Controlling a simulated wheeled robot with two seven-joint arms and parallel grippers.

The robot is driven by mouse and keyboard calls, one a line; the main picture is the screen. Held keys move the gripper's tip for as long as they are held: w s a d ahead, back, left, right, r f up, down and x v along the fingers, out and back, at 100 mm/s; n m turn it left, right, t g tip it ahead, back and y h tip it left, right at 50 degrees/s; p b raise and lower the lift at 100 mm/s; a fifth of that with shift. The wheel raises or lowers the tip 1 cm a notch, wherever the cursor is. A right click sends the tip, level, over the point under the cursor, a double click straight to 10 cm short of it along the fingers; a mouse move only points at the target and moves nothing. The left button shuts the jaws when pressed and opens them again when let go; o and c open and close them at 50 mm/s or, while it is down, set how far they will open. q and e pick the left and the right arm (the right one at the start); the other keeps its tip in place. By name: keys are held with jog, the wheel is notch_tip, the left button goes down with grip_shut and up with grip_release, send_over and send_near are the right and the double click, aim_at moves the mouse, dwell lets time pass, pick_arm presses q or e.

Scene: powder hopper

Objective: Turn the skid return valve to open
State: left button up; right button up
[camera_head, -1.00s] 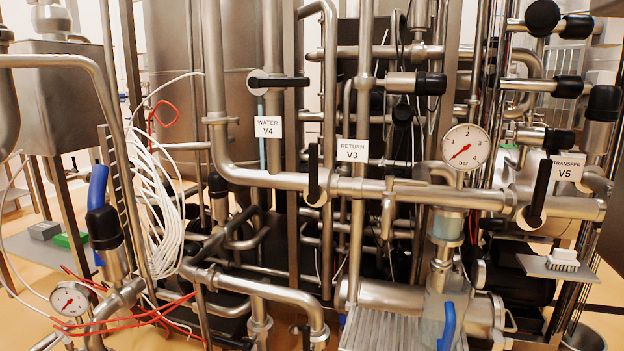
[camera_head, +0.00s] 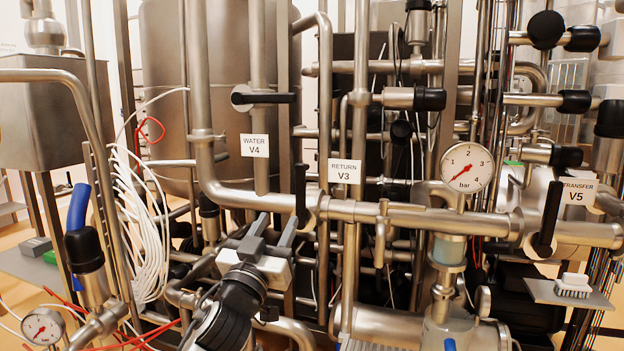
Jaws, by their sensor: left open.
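The return valve, labelled RETURN V3 (camera_head: 344,171), is on the horizontal steel pipe near the centre. Its black lever handle (camera_head: 301,188) stands upright, across the line of that pipe. My left gripper (camera_head: 277,222) comes up from below, with its two grey fingers apart and nothing between them. In the picture the fingertips are just below and left of the lever, apart from it; the depth gap is hard to judge. My right gripper is not in view.
The WATER V4 lever (camera_head: 268,98) lies horizontal at upper left, and the TRANSFER V5 lever (camera_head: 549,215) stands upright at right. A pressure gauge (camera_head: 467,167) stands above the pipe. White hoses (camera_head: 140,230) hang at left.

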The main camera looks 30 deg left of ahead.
aim_at(299, 183)
pick_arm(q)
jog(key=p+x, duration=0.2)
jog(key=x, duration=1.2)
jog(key=shift+w+d+f, duration=0.1)
jog(key=shift+w, duration=0.05)
grip_shut()
